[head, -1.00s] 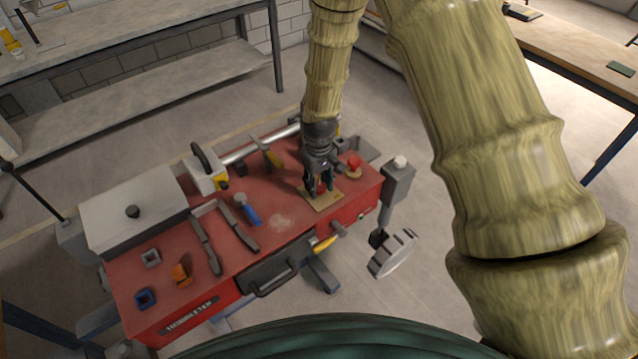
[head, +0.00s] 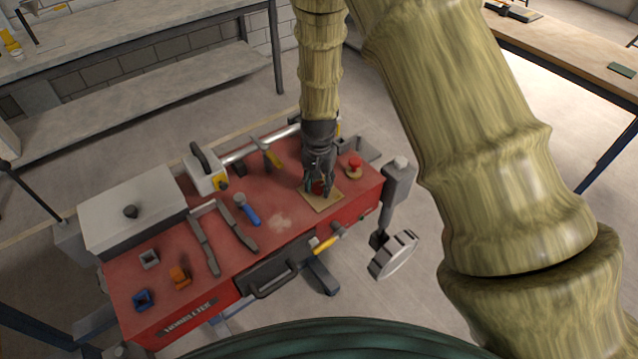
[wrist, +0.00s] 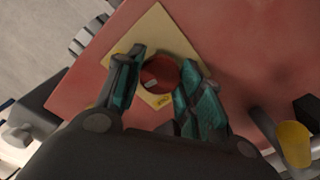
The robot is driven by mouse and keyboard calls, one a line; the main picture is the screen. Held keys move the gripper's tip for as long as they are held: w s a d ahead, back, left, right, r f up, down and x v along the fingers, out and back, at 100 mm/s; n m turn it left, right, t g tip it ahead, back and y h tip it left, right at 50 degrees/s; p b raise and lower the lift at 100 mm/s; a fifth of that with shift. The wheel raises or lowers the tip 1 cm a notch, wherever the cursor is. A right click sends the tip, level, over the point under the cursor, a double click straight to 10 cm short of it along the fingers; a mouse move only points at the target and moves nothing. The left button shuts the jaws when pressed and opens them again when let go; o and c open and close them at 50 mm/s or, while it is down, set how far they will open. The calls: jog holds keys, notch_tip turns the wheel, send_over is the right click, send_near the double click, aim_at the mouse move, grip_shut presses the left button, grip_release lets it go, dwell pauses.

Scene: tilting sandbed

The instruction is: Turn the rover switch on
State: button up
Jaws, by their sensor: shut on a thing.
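The switch is a round red knob (wrist: 160,76) with a white mark, on a square tan plate (wrist: 158,38) with small yellow labels. In the head view the tan plate (head: 325,202) lies on the right part of the red bench top, and the red knob (head: 318,187) shows between my fingers. My gripper (wrist: 160,80) has one teal-padded finger on each side of the knob, shut on it. In the head view my gripper (head: 318,190) points down over the plate. The label writing is too small to read.
A red mushroom button (head: 354,163) stands close to the right of my gripper. A handwheel (head: 392,255) hangs off the bench's right end.

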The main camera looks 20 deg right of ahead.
aim_at(320, 185)
jog(key=m, duration=0.6)
jog(key=shift+w+d+p, duration=0.1)
jog(key=shift+p, duration=0.25)
jog(key=shift+m, duration=0.3)
jog(key=o, duration=1)
notch_tip(320, 185, up, 12)
dwell(0.6)
